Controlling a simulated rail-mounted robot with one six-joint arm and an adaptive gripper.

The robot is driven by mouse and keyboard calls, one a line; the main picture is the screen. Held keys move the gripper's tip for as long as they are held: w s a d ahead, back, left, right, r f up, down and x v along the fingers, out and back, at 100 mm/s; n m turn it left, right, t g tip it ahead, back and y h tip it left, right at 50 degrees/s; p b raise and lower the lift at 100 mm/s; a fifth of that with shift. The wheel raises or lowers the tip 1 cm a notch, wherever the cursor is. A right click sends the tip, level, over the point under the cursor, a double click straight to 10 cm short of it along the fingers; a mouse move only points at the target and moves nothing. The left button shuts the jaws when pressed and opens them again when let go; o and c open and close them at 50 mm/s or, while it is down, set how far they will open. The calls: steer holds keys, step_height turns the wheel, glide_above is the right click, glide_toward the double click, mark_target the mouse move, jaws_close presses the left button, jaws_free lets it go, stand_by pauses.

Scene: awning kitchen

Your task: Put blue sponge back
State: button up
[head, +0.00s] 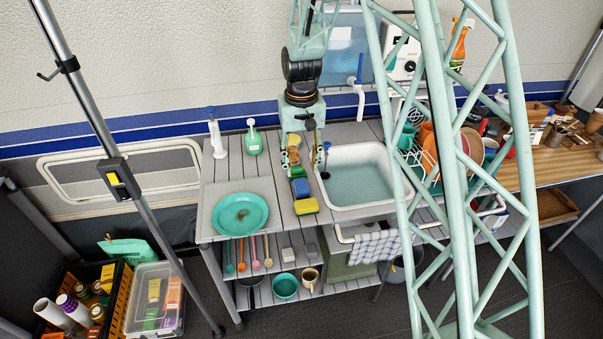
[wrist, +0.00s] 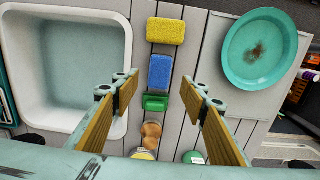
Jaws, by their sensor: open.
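The blue sponge (head: 300,188) lies on the grey slatted counter between the sink and the teal plate. It also shows in the wrist view (wrist: 160,72), in line between a yellow sponge (wrist: 165,31) and a green block-like item (wrist: 155,102). My gripper (head: 303,158) is open and empty over the counter, pointing down. In the wrist view the open fingertips (wrist: 160,94) stand wide to either side of the green item, and the blue sponge shows just beyond them. No finger visibly touches the blue sponge. The exact height above the counter is hard to tell.
The white sink (head: 362,178) with water is right of the sponges in the head view. The teal plate (head: 240,214) is to the left. A white dispenser (head: 216,135) and a green bottle (head: 253,139) stand at the back. A dish rack (head: 415,155) is beyond the sink.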

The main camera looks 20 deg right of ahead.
steer(key=shift+r, duration=1.45)
steer(key=shift+r, duration=0.1)
steer(key=s+r+t, duration=0.2)
steer(key=s+r, duration=1.8)
steer(key=r, duration=0.4)
steer(key=s+r+t, duration=0.1)
steer(key=s+r, duration=0.2)
steer(key=s, duration=0.9)
steer(key=s+r, duration=0.3)
steer(key=s, duration=1)
steer(key=shift+s+n+t, duration=0.15)
steer(key=shift+n+t, duration=0.25)
